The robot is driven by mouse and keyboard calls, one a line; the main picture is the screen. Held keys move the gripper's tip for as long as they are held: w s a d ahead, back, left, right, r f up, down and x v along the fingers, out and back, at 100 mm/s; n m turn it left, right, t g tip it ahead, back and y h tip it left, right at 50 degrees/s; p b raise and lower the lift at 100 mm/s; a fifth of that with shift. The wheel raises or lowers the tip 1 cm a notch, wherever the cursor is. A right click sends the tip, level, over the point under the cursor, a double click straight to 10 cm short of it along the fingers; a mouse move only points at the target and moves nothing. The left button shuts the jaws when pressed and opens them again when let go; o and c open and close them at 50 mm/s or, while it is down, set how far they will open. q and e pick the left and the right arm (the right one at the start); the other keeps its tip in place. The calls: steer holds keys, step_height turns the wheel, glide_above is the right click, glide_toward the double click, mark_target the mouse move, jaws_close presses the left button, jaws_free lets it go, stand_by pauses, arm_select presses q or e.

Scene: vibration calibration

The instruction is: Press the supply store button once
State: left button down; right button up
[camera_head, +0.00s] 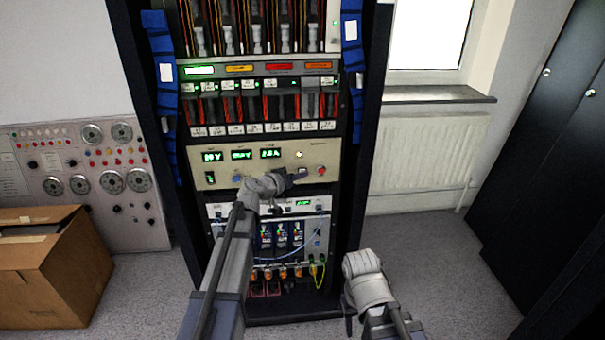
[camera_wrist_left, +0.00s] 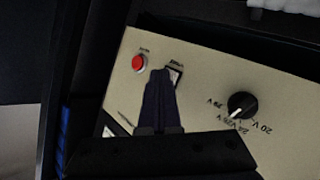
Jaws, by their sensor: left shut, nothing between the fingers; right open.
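The supply unit is a beige front panel (camera_head: 265,160) in the rack with green displays. In the left wrist view its panel (camera_wrist_left: 200,80) carries a red round button (camera_wrist_left: 139,62), a small framed button or switch (camera_wrist_left: 176,74) and a black knob (camera_wrist_left: 241,104). The red button is also in the head view (camera_head: 321,171). My left gripper (camera_head: 300,174) is shut and empty in front of the panel. Its fingertips (camera_wrist_left: 161,74) overlap the edge of the small framed control; contact cannot be told. Labels are too small to read surely. My right gripper (camera_head: 362,264) is low, right of the rack, fingers unclear.
Modules with blue cables (camera_head: 285,235) sit below the panel, card slots (camera_head: 262,105) above it. A cardboard box (camera_head: 50,275) and a grey dial panel (camera_head: 85,165) stand left. A radiator (camera_head: 430,160) and dark cabinet (camera_head: 540,130) are right. Floor between them is clear.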

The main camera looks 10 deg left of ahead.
arm_select(q)
steer(key=shift+s, duration=0.1)
stand_by(0.3)
steer(key=shift+s+d, duration=0.25)
steer(key=shift+s, duration=0.4)
steer(key=s, duration=0.2)
steer(key=s+d, duration=0.1)
steer(key=s, duration=0.1)
steer(key=shift+s+d, duration=0.2)
steer(key=shift+s, duration=0.2)
stand_by(0.4)
